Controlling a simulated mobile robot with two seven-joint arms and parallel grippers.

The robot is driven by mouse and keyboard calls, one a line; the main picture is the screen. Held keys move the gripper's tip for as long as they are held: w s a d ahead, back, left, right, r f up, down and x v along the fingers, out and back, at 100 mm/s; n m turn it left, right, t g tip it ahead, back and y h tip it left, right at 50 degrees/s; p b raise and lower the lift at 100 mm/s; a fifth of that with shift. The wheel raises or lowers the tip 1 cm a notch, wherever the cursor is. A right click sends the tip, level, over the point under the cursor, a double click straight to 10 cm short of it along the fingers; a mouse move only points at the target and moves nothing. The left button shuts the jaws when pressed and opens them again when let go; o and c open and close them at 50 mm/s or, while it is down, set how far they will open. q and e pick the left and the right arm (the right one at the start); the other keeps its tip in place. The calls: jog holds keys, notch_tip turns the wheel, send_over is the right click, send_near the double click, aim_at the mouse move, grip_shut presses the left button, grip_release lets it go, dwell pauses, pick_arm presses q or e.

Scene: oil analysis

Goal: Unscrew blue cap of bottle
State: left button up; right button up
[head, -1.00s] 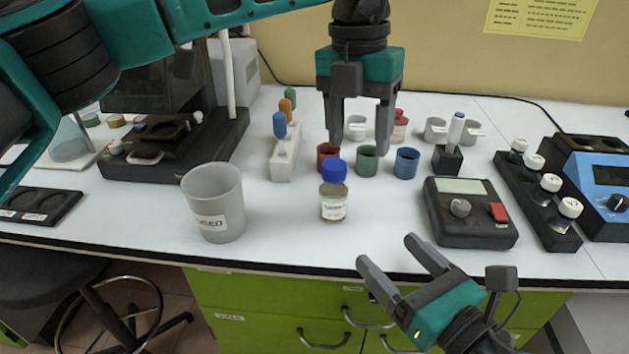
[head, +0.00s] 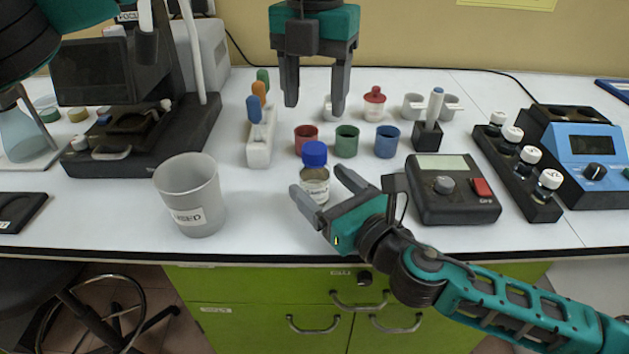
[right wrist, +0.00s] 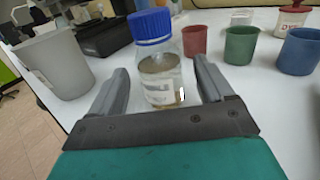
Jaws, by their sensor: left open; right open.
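The small clear bottle (head: 315,184) stands upright on the white table, with a white label and its blue cap (head: 314,154) on top. In the right wrist view the bottle (right wrist: 160,80) and the ribbed blue cap (right wrist: 150,26) show between and beyond the fingers. My right gripper (head: 322,182) is open, its fingers pointing at the bottle low down, one to each side; I cannot tell whether they touch it. My left gripper (head: 314,103) is open and empty, pointing down above and behind the bottle.
A grey USED beaker (head: 188,195) stands left of the bottle. Red (head: 306,140), green (head: 347,141) and blue (head: 387,141) cups stand behind it. A dark meter (head: 452,190) is at right, a pipette rack (head: 260,140) behind left. The table's front edge (head: 300,257) is close.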

jog(key=shift+x, duration=1.1)
jog(key=shift+c, duration=0.5)
